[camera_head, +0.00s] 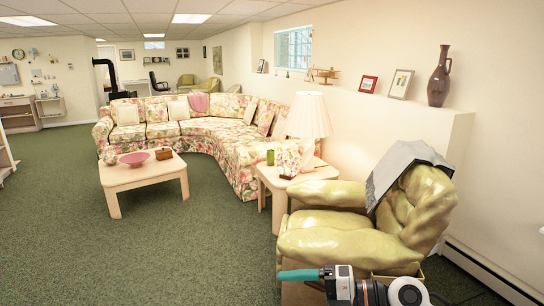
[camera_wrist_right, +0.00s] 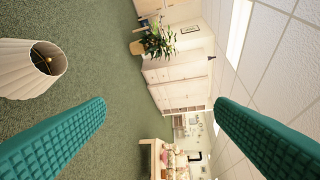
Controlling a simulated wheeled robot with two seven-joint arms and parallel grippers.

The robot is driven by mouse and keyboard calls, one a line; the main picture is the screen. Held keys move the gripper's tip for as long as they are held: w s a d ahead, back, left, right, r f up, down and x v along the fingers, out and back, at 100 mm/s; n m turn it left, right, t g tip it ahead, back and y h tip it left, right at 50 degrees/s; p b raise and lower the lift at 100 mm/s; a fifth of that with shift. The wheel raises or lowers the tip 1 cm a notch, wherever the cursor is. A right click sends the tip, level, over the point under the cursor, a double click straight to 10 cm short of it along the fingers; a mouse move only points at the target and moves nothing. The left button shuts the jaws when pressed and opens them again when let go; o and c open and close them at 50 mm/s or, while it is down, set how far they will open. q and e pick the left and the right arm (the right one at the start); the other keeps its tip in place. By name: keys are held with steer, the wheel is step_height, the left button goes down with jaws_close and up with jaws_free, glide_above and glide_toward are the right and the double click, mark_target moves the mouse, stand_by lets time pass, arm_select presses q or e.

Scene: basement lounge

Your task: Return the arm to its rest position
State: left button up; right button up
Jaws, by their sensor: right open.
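My right arm comes in at the bottom right of the head view, and its right gripper (camera_head: 299,275) shows a teal finger pointing left, in front of the green armchair (camera_head: 350,225). In the right wrist view the two teal fingers of this gripper (camera_wrist_right: 160,104) stand wide apart, with nothing between them but the room beyond. My left gripper is not in view.
A side table (camera_head: 268,176) with a white lamp (camera_head: 308,115) stands beyond the armchair. A coffee table (camera_head: 128,178) holds a pink bowl (camera_head: 134,159), in front of a floral sofa (camera_head: 237,145). Green carpet (camera_head: 180,250) is clear at left. The wrist view is tilted and shows a plant (camera_wrist_right: 158,42).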

steer(key=w+d+r+m+t+h, duration=0.15)
steer(key=d+r+m+t, duration=0.3)
steer(key=m+t, duration=1)
steer(key=d+f+m+t+h, duration=0.35)
steer(key=d+m+h, duration=0.25)
steer(key=m+h, duration=0.3)
steer(key=s+d+f+m+g+h, duration=0.3)
steer(key=f+g, duration=0.1)
steer(key=f, duration=0.3)
steer(key=s+d+f+m+g+h, duration=0.3)
steer(key=f, duration=0.3)
steer(key=s+f+g, duration=0.5)
steer(key=s, duration=0.5)
steer(key=s+f+g, duration=0.5)
steer(key=s+f, duration=0.1)
steer(key=s, duration=0.3)
step_height(320, 180, down, 28)
steer(key=s+r+g, duration=0.1)
steer(key=s+g, duration=0.1)
steer(key=s+d+f+g, duration=0.1)
steer(key=s+d+f, duration=0.1)
steer(key=s+f, duration=1.3)
steer(key=shift+s+d+y, duration=0.2)
steer(key=shift+s+y, duration=0.1)
steer(key=shift+y, duration=0.05)
